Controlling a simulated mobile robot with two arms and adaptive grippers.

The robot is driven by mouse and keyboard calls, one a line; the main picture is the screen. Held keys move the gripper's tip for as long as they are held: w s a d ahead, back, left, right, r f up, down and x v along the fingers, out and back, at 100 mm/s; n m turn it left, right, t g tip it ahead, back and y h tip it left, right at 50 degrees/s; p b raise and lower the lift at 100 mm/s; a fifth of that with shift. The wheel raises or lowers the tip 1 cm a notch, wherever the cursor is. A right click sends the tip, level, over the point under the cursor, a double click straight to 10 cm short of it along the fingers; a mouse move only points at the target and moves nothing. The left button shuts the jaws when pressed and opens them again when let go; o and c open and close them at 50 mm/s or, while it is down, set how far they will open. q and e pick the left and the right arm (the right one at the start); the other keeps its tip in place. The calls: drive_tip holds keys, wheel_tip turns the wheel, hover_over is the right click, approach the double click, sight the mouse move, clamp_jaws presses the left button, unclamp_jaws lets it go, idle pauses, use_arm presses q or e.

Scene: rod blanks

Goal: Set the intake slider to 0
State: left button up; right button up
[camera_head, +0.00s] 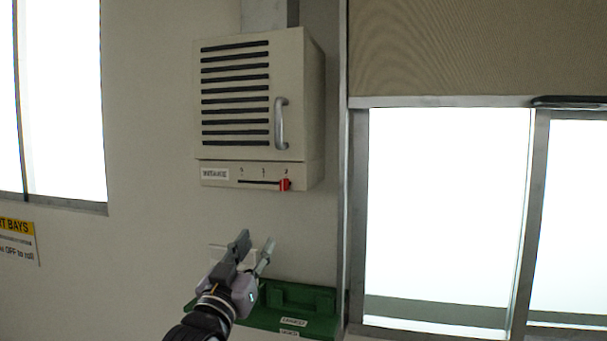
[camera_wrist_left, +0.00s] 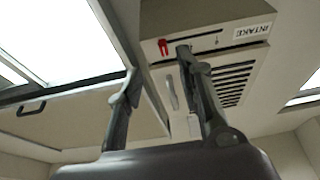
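The intake unit (camera_head: 222,147) is a beige wall box with dark vent slots, a grey handle and a strip labelled INTAKE along its bottom. Its red slider knob (camera_head: 285,184) sits at the right end of the slot, under the mark that looks like 2. In the left wrist view the red knob (camera_wrist_left: 163,47) shows at the left end of the slot. My left gripper (camera_head: 256,243) is below the unit, apart from the knob, with its fingers spread and nothing between them. Its fingers also show in the left wrist view (camera_wrist_left: 158,62). My right gripper is not in view.
A green tray or shelf (camera_head: 262,317) with labels is below and behind my left gripper. A window with a metal frame (camera_head: 357,200) stands right of the unit. A yellow-topped sign (camera_head: 17,241) is on the wall at left.

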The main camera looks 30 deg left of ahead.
use_arm(q)
wheel_tip(320, 180, up, 2)
drive_tip(key=p, duration=0.3)
approach(282, 185)
drive_tip(key=p+x, duration=0.4)
drive_tip(key=x, duration=0.3)
drive_tip(key=shift+w+r+p, duration=0.1)
drive_tip(key=shift+r+p, duration=0.1)
drive_tip(key=shift+p, duration=0.15)
drive_tip(key=shift+w+a+r+t, duration=0.1)
drive_tip(key=shift+w+t, duration=0.2)
drive_tip(key=shift+w, duration=0.5)
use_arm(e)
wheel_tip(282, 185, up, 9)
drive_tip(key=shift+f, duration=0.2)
use_arm(q)
drive_tip(key=shift+s, duration=0.1)
drive_tip(key=shift+c, duration=0.5)
clamp_jaws()
